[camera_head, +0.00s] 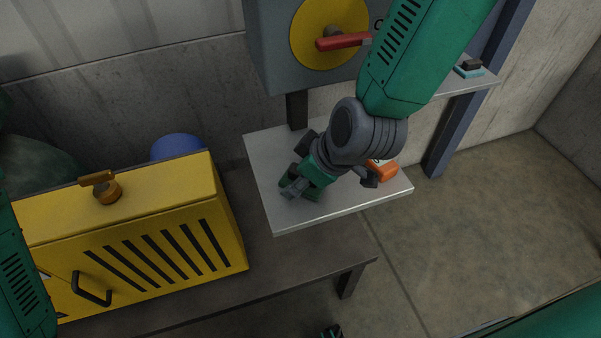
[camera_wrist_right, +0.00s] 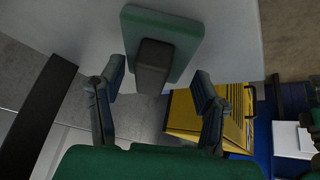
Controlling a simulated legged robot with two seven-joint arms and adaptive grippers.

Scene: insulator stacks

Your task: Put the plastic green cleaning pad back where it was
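The green cleaning pad, with a dark block handle, shows at the top of the right wrist view (camera_wrist_right: 185,45). It lies against a pale grey surface. My right gripper (camera_wrist_right: 158,92) is open, with its fingers apart to either side of the handle's near end; I see no clear contact. In the head view my right arm comes down from the top, and the right gripper (camera_head: 296,181) is low over the light grey shelf (camera_head: 285,217), where the pad is mostly hidden.
An orange object (camera_head: 385,171) sits on the shelf, partly behind my wrist. A smaller pad with a light blue base (camera_head: 469,70) rests on a higher shelf at right. A yellow slotted box (camera_head: 130,250) stands at left. A grey box with a red handle (camera_head: 343,41) is behind.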

